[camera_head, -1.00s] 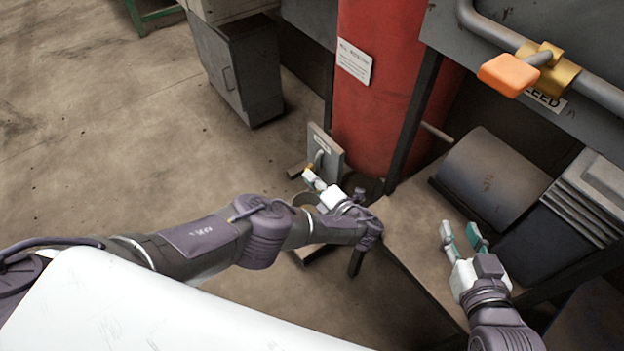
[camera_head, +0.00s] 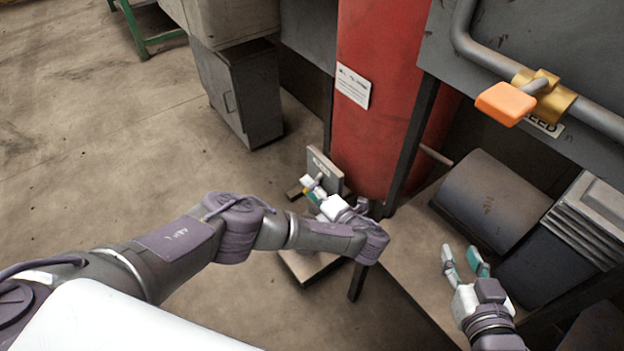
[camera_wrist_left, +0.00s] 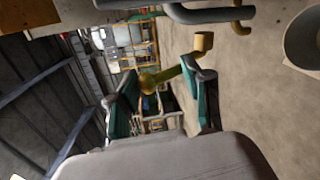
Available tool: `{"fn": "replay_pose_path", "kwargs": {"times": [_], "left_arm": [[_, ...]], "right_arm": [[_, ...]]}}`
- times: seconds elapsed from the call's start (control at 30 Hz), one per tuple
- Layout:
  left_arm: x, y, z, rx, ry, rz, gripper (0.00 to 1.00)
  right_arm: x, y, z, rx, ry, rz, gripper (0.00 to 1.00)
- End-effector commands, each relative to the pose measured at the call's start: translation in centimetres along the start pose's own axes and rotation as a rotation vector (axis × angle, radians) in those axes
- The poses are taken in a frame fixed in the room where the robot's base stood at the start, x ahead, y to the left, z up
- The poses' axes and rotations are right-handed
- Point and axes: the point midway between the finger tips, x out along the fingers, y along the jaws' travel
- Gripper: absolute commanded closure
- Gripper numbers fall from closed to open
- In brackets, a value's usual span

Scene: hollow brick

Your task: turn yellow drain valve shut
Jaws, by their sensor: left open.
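The yellow valve handle (camera_wrist_left: 187,66) shows in the left wrist view as a bar with a rounded knob at one end and a cylindrical end at the other. It lies across the space between the teal-padded fingers of my left gripper (camera_wrist_left: 165,92), which are apart. In the head view my left gripper (camera_head: 309,188) is low beside a small grey upright plate (camera_head: 326,170). Only a bit of yellow shows at its fingertips there, and I cannot tell whether the fingers touch the handle. My right gripper (camera_head: 463,262) is open and empty over the brown bench top.
A red cylinder (camera_head: 375,110) with a white label stands behind the plate. An orange-handled brass valve (camera_head: 508,103) sits on a grey pipe at upper right. A dark drum (camera_head: 492,200) lies beside my right gripper. The floor at left is clear up to a grey cabinet (camera_head: 240,95).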

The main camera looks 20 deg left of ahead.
Motion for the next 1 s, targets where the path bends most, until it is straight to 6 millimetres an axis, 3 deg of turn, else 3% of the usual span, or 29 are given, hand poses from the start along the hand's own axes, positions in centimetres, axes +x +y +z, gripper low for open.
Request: {"fn": "replay_pose_path", "kwargs": {"times": [0.03,0.23,0.6,0.67,0.77,0.87,0.97,1.0], "left_arm": [[0.1,1.3,0.4,-0.008,-0.001,0.008,0.63],[-0.3,3.5,0.8,-0.005,0.000,0.006,0.63],[-0.5,4.2,0.9,-0.003,0.001,0.004,0.63],[-0.5,4.1,0.9,-0.003,0.000,0.003,0.70],[-1.2,3.2,0.5,-0.023,0.002,-0.031,0.87],[-3.5,0.8,-0.7,-0.109,0.017,-0.142,1.00],[-8.5,-3.5,-3.2,-0.308,0.095,-0.366,1.00],[-11.1,-5.0,-4.4,-0.421,0.159,-0.472,1.00]], "right_arm": [[0.0,0.0,-0.1,0.000,0.000,0.000,0.63],[0.0,0.0,-0.1,0.000,0.000,0.000,0.63],[0.0,0.0,0.0,0.000,0.000,0.000,0.63],[0.0,0.0,0.0,0.000,0.000,0.000,0.63],[0.0,0.0,0.0,0.000,0.000,0.000,0.63],[0.0,0.0,0.0,0.000,0.000,0.000,0.63],[0.0,0.0,0.0,0.000,0.000,0.000,0.63],[0.0,0.0,0.0,0.000,0.000,0.000,0.63]]}}
